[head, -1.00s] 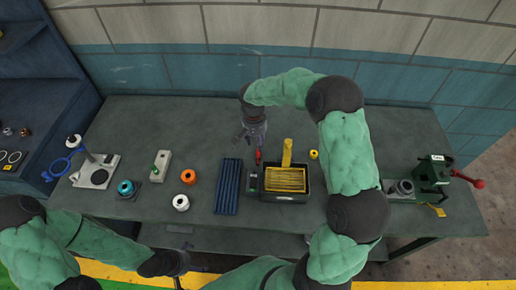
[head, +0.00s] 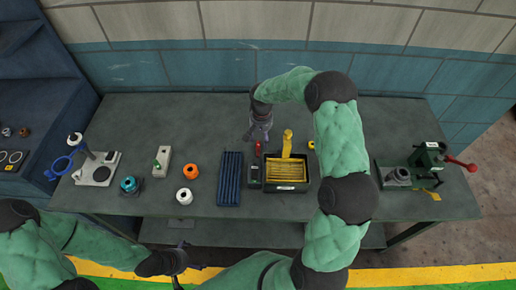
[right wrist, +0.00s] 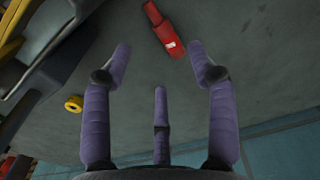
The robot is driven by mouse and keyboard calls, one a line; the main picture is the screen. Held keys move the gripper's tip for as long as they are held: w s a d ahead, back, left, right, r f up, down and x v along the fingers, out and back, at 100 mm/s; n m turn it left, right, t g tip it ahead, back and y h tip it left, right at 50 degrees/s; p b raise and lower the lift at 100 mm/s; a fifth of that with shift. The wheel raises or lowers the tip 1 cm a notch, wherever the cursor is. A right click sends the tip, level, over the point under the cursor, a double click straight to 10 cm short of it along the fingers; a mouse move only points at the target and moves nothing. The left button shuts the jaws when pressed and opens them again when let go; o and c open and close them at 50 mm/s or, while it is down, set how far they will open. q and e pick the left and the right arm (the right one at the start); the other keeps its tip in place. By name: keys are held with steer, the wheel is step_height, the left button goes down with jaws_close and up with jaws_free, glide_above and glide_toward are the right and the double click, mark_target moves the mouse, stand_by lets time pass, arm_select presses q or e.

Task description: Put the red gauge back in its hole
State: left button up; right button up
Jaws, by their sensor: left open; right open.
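The red gauge (head: 258,149) lies on the bench between my right gripper and the black tray; a small red piece with a pale label. It shows larger in the right wrist view (right wrist: 165,30), lying on the grey bench top just beyond the fingertips. My right gripper (head: 259,134) is open and empty, its fingers spread above the bench behind the gauge; they also show in the right wrist view (right wrist: 160,65). My left gripper (head: 178,268) is open and empty in front of the bench. I cannot tell which hole belongs to the gauge.
A green vise (head: 428,158) stands right.

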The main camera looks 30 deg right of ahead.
mark_target(260, 147)
steer(key=shift+w+a+f+b, duration=0.1)
steer(key=shift+a+f+b, duration=0.05)
steer(key=shift+f, duration=1.35)
steer(key=shift+a+f+b, duration=0.1)
steer(key=shift+f+b, duration=0.05)
steer(key=shift+f, duration=1.3)
jaws_close()
